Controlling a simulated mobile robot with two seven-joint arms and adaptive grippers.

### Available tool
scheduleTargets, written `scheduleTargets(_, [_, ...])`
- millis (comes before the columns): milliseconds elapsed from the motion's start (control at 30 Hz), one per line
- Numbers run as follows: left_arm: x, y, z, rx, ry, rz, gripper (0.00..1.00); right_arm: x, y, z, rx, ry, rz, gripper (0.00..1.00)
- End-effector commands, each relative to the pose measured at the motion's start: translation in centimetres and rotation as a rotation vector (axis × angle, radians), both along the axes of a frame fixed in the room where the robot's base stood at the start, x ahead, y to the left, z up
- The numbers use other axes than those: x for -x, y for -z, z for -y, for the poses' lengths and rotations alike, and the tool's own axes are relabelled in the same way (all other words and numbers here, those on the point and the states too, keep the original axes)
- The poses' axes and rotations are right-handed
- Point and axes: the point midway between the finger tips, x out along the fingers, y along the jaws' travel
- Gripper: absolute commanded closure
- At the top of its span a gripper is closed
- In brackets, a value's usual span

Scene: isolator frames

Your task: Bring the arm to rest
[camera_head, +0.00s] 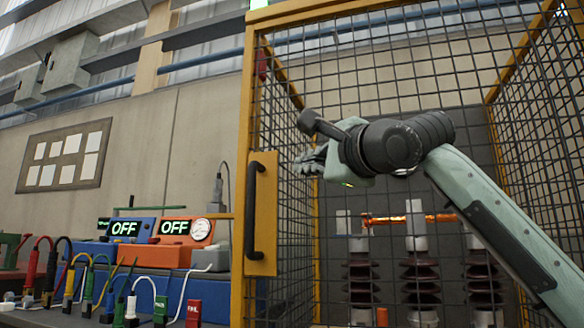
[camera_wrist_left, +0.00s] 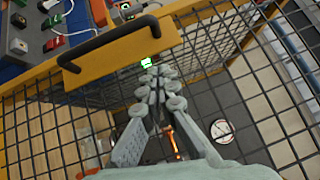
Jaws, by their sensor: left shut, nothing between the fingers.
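My left gripper (camera_head: 309,160) is near the middle of the head view, in front of the mesh door (camera_head: 400,80) of a yellow-framed cage. It points left, toward the door's black handle (camera_head: 254,210), and is apart from it. In the left wrist view the grey fingers (camera_wrist_left: 160,82) are together with nothing between them. The handle (camera_wrist_left: 108,42) on its yellow plate lies beyond the fingertips, at the upper left. My right gripper does not show in either view.
Inside the cage stand brown ribbed insulators (camera_head: 422,280) with an orange-lit bar across them. Left of the cage, a bench holds blue and orange instruments (camera_head: 162,256) reading OFF and several coloured leads. A board (camera_head: 65,157) hangs on the wall.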

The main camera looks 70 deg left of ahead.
Motion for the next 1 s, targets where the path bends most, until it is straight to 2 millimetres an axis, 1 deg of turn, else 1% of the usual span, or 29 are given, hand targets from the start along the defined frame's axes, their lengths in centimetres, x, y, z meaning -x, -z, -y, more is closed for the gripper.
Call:
scheduleTargets(33, [-0.2, 0.1, 0.8, 0.0, 0.003, 0.001, 1.0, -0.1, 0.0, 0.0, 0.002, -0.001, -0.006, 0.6])
scheduleTargets(100, [-0.3, 0.2, 1.7, -0.001, 0.002, 0.0, 1.0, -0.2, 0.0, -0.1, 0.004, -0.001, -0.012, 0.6])
scheduleTargets(200, [-0.4, 0.4, 2.4, 0.0, 0.001, -0.001, 1.0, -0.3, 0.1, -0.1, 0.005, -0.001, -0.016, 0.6])
scheduleTargets(300, [-0.5, 0.4, 2.7, 0.0, 0.001, 0.001, 1.0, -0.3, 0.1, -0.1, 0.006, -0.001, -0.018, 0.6])
scheduleTargets(533, [-0.5, 0.5, 2.8, 0.0, -0.005, -0.009, 1.0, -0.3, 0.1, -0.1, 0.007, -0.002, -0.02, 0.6])
scheduleTargets(633, [-0.9, 1.4, 3.2, -0.002, -0.052, -0.087, 1.0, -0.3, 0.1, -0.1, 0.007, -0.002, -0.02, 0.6])
scheduleTargets(667, [-1.0, 1.8, 3.5, -0.003, -0.079, -0.132, 1.0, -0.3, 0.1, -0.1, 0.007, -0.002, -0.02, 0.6])
scheduleTargets(767, [-1.8, 3.7, 5.1, -0.016, -0.208, -0.343, 1.0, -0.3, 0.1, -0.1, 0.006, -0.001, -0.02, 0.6])
scheduleTargets(867, [-2.7, 5.7, 7.8, -0.041, -0.385, -0.608, 1.0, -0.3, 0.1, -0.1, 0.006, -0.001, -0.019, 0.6])
scheduleTargets(900, [-3.1, 6.5, 9.0, -0.056, -0.46, -0.716, 1.0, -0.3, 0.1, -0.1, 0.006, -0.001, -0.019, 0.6])
scheduleTargets(967, [-3.8, 7.7, 11.0, -0.081, -0.571, -0.869, 1.0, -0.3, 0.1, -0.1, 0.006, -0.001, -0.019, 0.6])
scheduleTargets(1000, [-4.3, 8.6, 12.4, -0.099, -0.647, -0.969, 1.0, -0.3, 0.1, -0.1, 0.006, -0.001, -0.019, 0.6])
